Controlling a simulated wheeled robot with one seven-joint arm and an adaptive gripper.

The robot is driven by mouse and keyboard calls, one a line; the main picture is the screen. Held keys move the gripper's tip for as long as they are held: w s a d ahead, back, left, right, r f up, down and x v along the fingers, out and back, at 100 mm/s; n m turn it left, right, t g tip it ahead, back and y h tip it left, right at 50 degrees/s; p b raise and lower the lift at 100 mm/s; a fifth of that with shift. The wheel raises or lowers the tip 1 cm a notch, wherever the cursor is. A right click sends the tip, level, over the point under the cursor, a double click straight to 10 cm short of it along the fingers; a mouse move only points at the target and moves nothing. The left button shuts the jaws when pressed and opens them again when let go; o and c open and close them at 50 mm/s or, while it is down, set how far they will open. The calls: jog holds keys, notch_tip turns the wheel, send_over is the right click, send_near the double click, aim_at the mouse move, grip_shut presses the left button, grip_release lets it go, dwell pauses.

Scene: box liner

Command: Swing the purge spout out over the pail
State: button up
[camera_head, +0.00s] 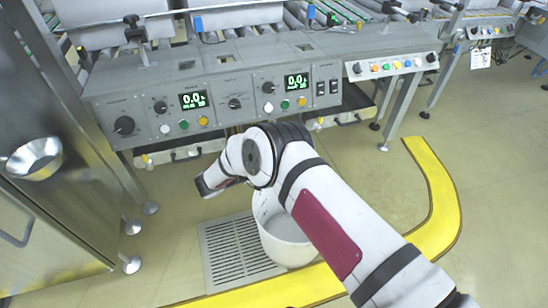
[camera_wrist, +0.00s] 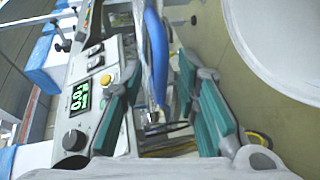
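The white pail (camera_head: 283,238) stands on the floor beside the drain grate, partly hidden by my arm. A large white curved surface at the right of the wrist view (camera_wrist: 290,45) looks like its side. A blue rod-like part (camera_wrist: 156,50) runs between the teal finger pads of my gripper (camera_wrist: 158,65); I cannot tell if it is the purge spout. The pads are apart, with gaps on both sides of it. In the head view, my gripper (camera_head: 214,182) is below the console's front, left of the pail, mostly hidden by my wrist. I cannot make out a spout there.
The grey control console (camera_head: 220,90) with displays and knobs spans above my gripper. A floor grate (camera_head: 238,252) lies left of the pail. A yellow floor strip (camera_head: 435,185) curves around the right. A steel cabinet (camera_head: 60,215) stands at the left.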

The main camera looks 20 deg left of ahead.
jog(key=v, duration=1.2)
dwell(0.3)
